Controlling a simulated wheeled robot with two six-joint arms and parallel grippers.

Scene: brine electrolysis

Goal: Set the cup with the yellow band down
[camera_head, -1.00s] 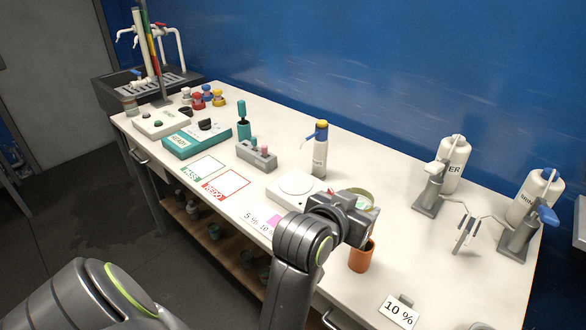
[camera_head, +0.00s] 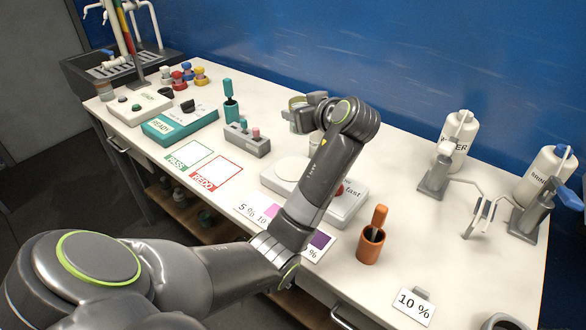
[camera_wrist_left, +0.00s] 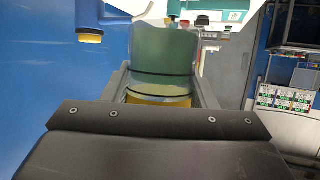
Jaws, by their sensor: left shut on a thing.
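The cup with the yellow band (camera_wrist_left: 163,60) is between the fingers of my left gripper in the left wrist view. It looks greenish and see-through, with dark lines and a yellow band low down. My left gripper (camera_wrist_left: 163,88) is shut on it. In the head view my left gripper (camera_head: 298,114) is at the back of the bench, beyond the white device with a round plate (camera_head: 292,168), and points left. The cup is small there and partly covered by the fingers. I cannot tell its height above the bench. My right gripper is not in view.
PASS (camera_head: 188,156) and REDO (camera_head: 218,174) squares lie in front. An orange pot (camera_head: 370,246) stands right of my arm. Dispenser bottles (camera_head: 459,133) stand at the right.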

